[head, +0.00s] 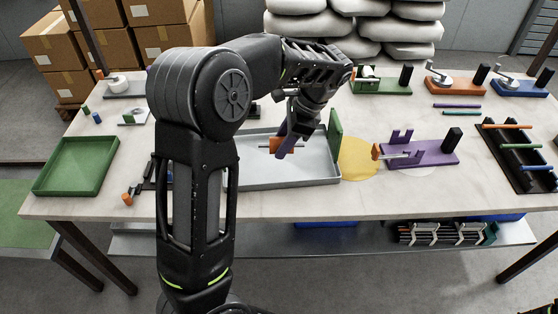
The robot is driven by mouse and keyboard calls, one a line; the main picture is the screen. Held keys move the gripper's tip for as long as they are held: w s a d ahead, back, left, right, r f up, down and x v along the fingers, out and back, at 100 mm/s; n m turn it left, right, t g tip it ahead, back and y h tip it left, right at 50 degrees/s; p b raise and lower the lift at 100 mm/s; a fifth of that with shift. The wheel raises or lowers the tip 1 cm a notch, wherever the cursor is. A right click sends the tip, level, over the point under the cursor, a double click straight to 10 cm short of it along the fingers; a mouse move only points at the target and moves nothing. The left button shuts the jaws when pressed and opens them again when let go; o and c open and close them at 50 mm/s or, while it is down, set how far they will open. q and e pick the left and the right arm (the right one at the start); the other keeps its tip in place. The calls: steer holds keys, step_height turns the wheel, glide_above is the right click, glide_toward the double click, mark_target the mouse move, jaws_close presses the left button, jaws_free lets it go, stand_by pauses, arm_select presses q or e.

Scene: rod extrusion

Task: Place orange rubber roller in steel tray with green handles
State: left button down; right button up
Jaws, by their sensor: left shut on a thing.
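The steel tray (312,172) lies flat in the middle of the table, with a green handle (335,135) upright at its right end. My arm hides its left end. My left gripper (284,147) points down over the tray and is shut on the orange rubber roller (275,145). A thin pale shaft sticks out to the left of the roller. The roller appears to be above the tray floor; the exact gap cannot be told. My right gripper is not in view.
A purple fixture (425,155) with an orange-ended rod stands right of the tray, past a yellow disc (359,158). A green tray (75,166) is at the left. A black rack (517,152) with coloured rods is far right. Green, orange and blue fixtures line the back.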

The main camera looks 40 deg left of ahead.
arm_select(q)
glide_above(277, 174)
steer(key=d, duration=0.1)
steer(key=f, duration=0.5)
steer(key=shift+w+d+f, duration=0.15)
steer(key=shift+w, duration=0.25)
steer(key=shift+f, duration=0.1)
steer(key=shift+f+p, duration=0.3)
steer(key=shift+f, duration=1.45)
steer(key=shift+f, duration=0.2)
steer(key=c, duration=1.1)
jaws_free()
steer(key=shift+r, duration=0.1)
steer(key=b+v, duration=0.1)
steer(key=v, duration=1.1)
steer(key=shift+r, duration=0.15)
